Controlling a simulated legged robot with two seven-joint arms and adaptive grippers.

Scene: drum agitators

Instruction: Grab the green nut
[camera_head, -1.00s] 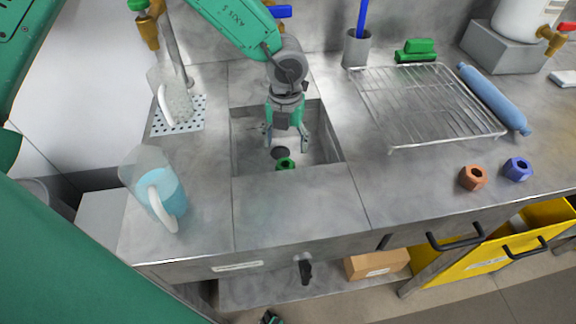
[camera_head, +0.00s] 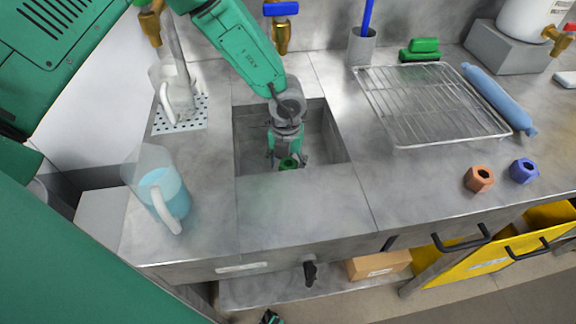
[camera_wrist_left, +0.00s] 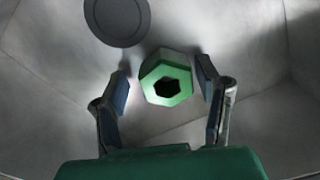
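The green nut (camera_head: 288,163) lies on the floor of the sink, close to its front wall. It also shows in the left wrist view (camera_wrist_left: 166,80) as a green hexagonal ring with a dark hole. My left gripper (camera_head: 287,160) reaches down into the sink over the nut. In the left wrist view my left gripper (camera_wrist_left: 165,82) is open, with one finger on each side of the nut. The right finger is very near the nut and the left has a small gap; I cannot tell contact.
The sink (camera_head: 340,155) has steep walls around my gripper. A round drain (camera_wrist_left: 117,20) lies beyond the nut. An orange nut (camera_head: 479,178) and a blue nut (camera_head: 523,170) stand on the counter at the right. A jug (camera_head: 165,195) of blue liquid stands left.

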